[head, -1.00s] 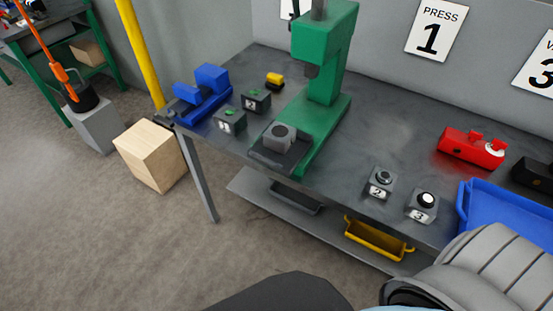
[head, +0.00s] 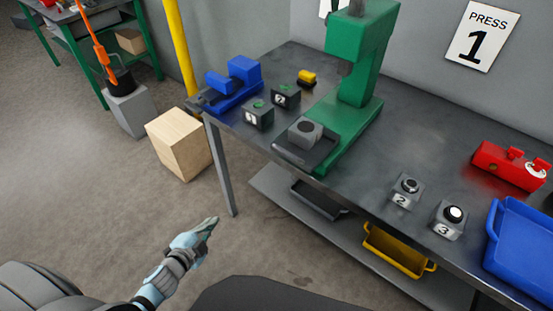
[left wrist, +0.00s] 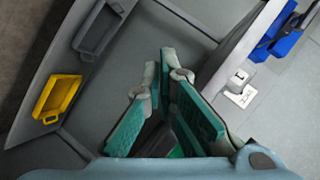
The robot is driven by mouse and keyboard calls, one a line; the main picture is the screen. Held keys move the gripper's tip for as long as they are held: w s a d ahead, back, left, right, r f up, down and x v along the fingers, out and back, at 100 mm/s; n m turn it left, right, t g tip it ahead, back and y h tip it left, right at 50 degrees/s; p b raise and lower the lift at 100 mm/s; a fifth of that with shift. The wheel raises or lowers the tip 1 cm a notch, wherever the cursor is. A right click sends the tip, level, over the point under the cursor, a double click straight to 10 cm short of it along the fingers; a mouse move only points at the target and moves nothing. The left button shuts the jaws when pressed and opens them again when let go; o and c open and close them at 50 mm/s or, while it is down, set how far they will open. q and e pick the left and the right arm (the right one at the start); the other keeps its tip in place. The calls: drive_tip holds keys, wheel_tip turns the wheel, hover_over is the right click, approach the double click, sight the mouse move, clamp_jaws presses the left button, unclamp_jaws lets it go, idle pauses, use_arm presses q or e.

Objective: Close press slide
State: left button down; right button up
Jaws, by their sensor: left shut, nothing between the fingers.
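The green arbor press (head: 362,65) stands on the grey workbench, with a "PRESS 1" sign on the wall to its right. Its slide (head: 294,151) is a dark plate sticking out in front of the green base, near the bench's front edge, with a grey block (head: 305,132) on it. My left gripper (head: 211,222) is shut and empty. It hangs over the floor in front of the bench, lower left of the slide and apart from it. Its fingers (left wrist: 170,72) also show in the left wrist view, with nothing between them. My right gripper is not in view.
Blue vise (head: 232,82) and button boxes (head: 258,115) stand left of the press. More button boxes (head: 405,190), a red fixture (head: 508,166) and a blue tray (head: 515,250) lie right. A yellow bin (head: 395,252) is on the lower shelf. A wooden crate (head: 180,143) stands on the floor.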

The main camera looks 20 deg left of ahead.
use_arm(q)
drive_tip(key=w+d+r+m+t+h, duration=0.25)
drive_tip(key=d+r+m, duration=0.2)
drive_tip(key=r, duration=0.45)
drive_tip(key=w+d+r+m+t+h, duration=0.1)
drive_tip(key=w+d+r+m+h, duration=0.1)
drive_tip(key=d+r+m+h, duration=0.45)
drive_tip(key=w+d+r+n+y+p, duration=0.1)
drive_tip(key=w+d+r+y+p, duration=0.1)
drive_tip(key=w, duration=1)
drive_tip(key=shift+w+d, duration=0.15)
